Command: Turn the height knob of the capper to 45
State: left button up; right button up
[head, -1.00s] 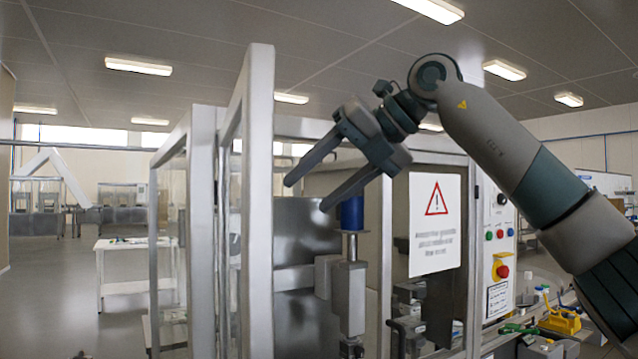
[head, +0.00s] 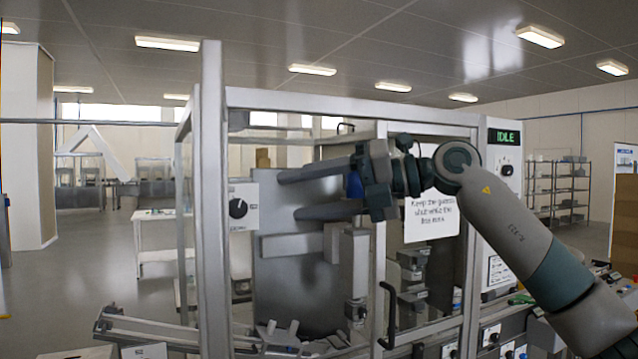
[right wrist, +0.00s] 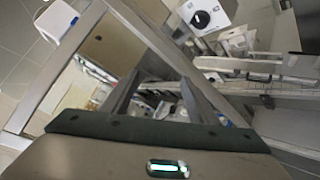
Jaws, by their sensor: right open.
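A black dial knob (head: 238,208) sits on a white panel on the machine's left side in the head view. A similar black knob on a white plate (right wrist: 201,19) shows at the top of the right wrist view. Whether either is the height knob is unclear, and no scale numbers are readable. My left gripper is out of view.
The machine's metal frame (head: 213,230) and top beam (head: 350,108) surround the work area. A paper notice (head: 432,218) hangs behind my right wrist. A control panel (head: 505,160) reading IDLE stands at the right. A rail (head: 150,328) lies lower left.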

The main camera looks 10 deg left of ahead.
jog(key=w+d+f+m+t+h, duration=0.2)
jog(key=w+d+f+m+t, duration=0.1)
jog(key=d+f+m+t, duration=0.8)
jog(key=w+d+f+m+t+h, duration=0.25)
jog(key=d+f+m+t, duration=0.25)
jog(key=f+m+t, duration=0.95)
jog(key=s+d+f+m+g+h, duration=0.35)
jog(key=d+f+m+h, duration=0.2)
jog(key=f, duration=0.55)
jog(key=s+d+f+m+g+h, duration=0.2)
jog(key=d+f+m+g+h, duration=0.4)
jog(key=f, duration=0.6)
jog(key=s+d+f+m+g, duration=0.25)
jog(key=s+f+g, duration=0.45)
jog(key=s+f, duration=1)
jog(key=s+d+f+m+g, duration=0.1)
jog(key=s+d+f+g, duration=0.35)
jog(key=s+f, duration=1.3)
jog(key=s+f+g, duration=0.2)
jog(key=s+f, duration=0.3)
jog(key=f, duration=0.8)
jog(key=s+f+g, duration=0.2)
jog(key=s+f, duration=0.3)
jog(key=f, duration=0.7)
jog(key=s+d+f, duration=0.2)
jog(key=s+f, duration=1.1)
jog(key=s, duration=0.2)
jog(key=shift+s+f+n+g, duration=0.2)
jog(key=shift+n+g, duration=0.25)
